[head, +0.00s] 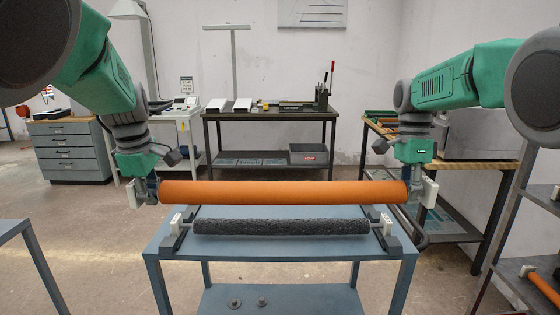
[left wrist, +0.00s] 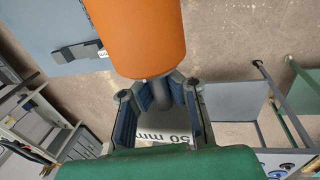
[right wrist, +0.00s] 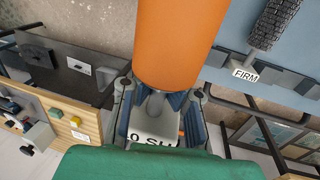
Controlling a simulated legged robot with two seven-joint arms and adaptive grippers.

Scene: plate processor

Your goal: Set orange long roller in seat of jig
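A long orange roller (head: 283,192) hangs level above the blue table, held between my two grippers. My left gripper (head: 147,190) is closed around the grey shaft at its left end; the left wrist view shows the fingers on both sides of that shaft (left wrist: 154,92). My right gripper (head: 418,190) is closed around the shaft at the right end, as the right wrist view also shows (right wrist: 157,104). Below and in front, a dark rough roller (head: 280,227) lies across the jig's black end brackets (head: 172,243) on the table. The orange roller hides part of the jig's far side.
The blue table (head: 280,248) has clear top around the jig. A second orange roller (head: 543,287) lies on a rack at the right. A dark workbench (head: 270,115) stands behind, and a wood-topped bench (head: 468,168) stands at the right.

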